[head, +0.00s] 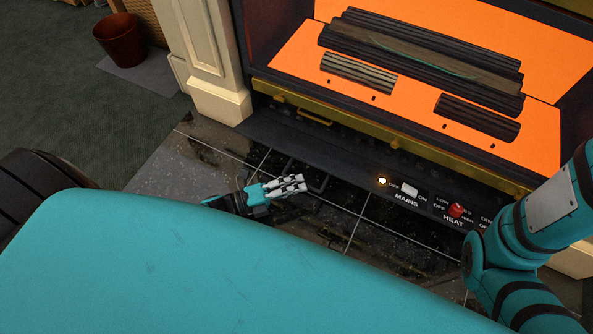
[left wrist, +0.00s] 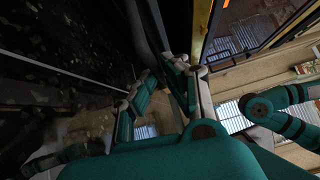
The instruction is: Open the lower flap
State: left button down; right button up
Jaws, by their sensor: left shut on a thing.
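The lower flap (head: 270,133) is a long dark panel under the brass trim at the foot of the fireplace heater. A dark loop handle (head: 320,184) shows at its front edge, partly hidden by my left gripper (head: 292,186). That gripper is low over the black tiles and shut on the handle. In the left wrist view its fingers (left wrist: 168,82) lie around a dark bar. How far the flap is tilted I cannot tell. My right gripper is out of view; only my right arm shows at the right.
A lit lamp (head: 382,181), a white mains switch (head: 410,189) and a red heat knob (head: 457,209) sit right of the handle. The orange fire bed (head: 410,113) with dark logs is above. A cream pillar (head: 212,60) stands left. The tiled hearth (head: 215,150) is clear there.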

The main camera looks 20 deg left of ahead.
pick_arm(q)
jog(key=shift+w+a+f+t, duration=0.1)
jog(key=shift+w+f+t, duration=0.2)
jog(key=shift+w+f, duration=0.25)
jog(key=shift+r+b, duration=0.1)
jog(key=shift+b, duration=0.2)
jog(key=shift+w, duration=0.1)
jog(key=c, duration=1.7)
grip_release()
jog(key=shift+d, duration=0.2)
